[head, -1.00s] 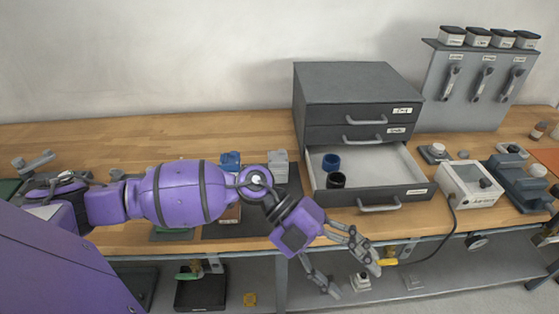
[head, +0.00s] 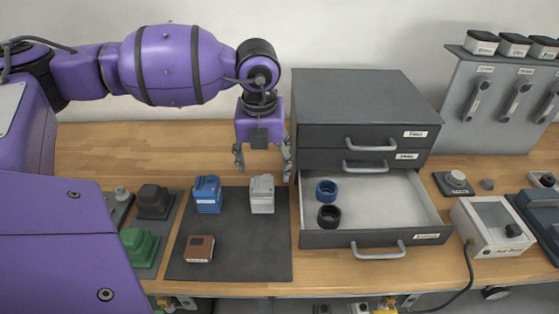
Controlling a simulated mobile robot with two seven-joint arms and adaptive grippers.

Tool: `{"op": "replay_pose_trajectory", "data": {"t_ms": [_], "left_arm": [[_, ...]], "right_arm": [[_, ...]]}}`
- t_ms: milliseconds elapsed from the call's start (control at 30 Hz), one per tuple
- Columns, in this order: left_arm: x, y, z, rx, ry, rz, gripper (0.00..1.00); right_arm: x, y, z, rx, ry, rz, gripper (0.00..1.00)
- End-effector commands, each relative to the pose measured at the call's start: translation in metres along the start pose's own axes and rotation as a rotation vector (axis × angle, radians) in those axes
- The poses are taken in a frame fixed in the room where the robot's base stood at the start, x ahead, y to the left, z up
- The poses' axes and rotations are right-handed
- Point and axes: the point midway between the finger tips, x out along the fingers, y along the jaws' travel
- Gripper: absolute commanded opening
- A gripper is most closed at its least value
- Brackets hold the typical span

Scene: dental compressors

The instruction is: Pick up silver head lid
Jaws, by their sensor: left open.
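The silver head lid (head: 262,195) is a small light-grey block standing on the dark mat (head: 228,268), near the mat's back right corner. My left gripper (head: 264,166) points down with its fingers spread wide, one to each side above the lid. It appears empty, and I cannot tell the exact height of its fingertips over the lid. My right gripper is not in view.
A blue block (head: 207,194) stands left of the lid, with a brown block (head: 199,249) in front. A grey drawer cabinet (head: 362,100) stands close on the right. Its open bottom drawer (head: 400,205) holds a blue ring (head: 327,191) and a black ring (head: 328,217).

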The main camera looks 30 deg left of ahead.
Motion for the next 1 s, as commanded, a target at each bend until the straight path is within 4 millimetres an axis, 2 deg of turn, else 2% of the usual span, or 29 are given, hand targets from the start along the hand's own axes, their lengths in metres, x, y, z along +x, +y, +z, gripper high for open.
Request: {"op": "replay_pose_trajectory", "data": {"t_ms": [167,433,733,1000], "left_arm": [[0.021,0.002,0.0,0.001,0.003,0.001,0.67],[0.059,0.005,0.003,0.0,0.004,-0.002,0.67],[0.065,0.005,0.003,0.001,0.004,-0.002,0.67],[0.065,0.005,0.003,0.001,0.004,-0.002,0.33]], "right_arm": [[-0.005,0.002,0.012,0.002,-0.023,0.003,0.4],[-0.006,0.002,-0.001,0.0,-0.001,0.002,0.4],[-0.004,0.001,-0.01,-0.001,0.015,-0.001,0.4],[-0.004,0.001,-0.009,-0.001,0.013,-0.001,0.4]]}}
